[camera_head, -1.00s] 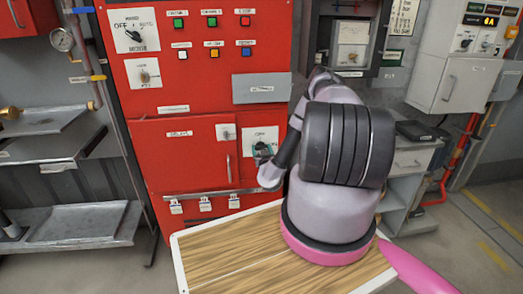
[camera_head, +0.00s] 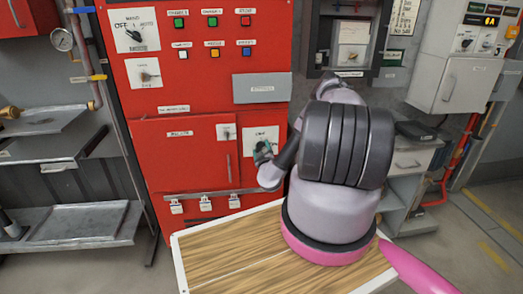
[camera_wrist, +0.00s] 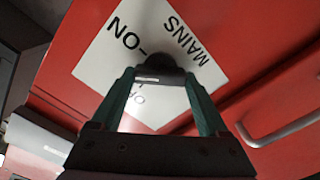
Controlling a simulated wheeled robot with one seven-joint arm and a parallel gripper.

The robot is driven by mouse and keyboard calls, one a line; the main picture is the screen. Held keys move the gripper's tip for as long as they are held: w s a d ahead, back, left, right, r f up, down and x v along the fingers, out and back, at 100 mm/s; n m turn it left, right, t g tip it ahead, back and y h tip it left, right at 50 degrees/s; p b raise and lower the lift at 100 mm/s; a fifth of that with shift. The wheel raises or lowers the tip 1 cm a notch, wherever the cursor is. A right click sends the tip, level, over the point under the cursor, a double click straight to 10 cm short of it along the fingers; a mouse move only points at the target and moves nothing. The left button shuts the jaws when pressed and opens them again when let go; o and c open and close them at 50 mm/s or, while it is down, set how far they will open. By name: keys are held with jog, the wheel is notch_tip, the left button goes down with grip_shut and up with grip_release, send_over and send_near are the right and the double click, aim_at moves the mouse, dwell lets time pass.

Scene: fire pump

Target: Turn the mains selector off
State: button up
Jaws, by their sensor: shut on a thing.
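The mains selector is a dark round knob (camera_wrist: 160,76) with a small white mark, on a white plate (camera_wrist: 105,62) lettered MAINS and ON. A third label, beginning OF, is partly hidden behind the fingers. My gripper (camera_wrist: 160,88) has its two teal fingers closed on opposite sides of the knob. In the head view the selector plate (camera_head: 262,133) is at the lower right of the red cabinet, with my gripper (camera_head: 262,154) in front of it. The knob itself is mostly hidden there. I cannot tell exactly which label it points to.
The red cabinet (camera_head: 165,75) carries another selector (camera_head: 134,34), several lit buttons and a grey box (camera_head: 262,88). A metal door handle (camera_wrist: 285,130) is close to the right of my gripper in the wrist view. Metal shelves (camera_head: 75,225) stand at left.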

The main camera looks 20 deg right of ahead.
jog(key=n, duration=0.5)
jog(key=shift+f+n, duration=0.1)
jog(key=shift+n, duration=0.2)
jog(key=shift+a+n, duration=0.1)
jog(key=shift+n, duration=2)
jog(key=shift+f, duration=0.1)
jog(key=o, duration=1.2)
jog(key=shift+o, duration=0.2)
jog(key=v, duration=1)
jog(key=shift+s, duration=0.4)
jog(key=shift+a, duration=0.1)
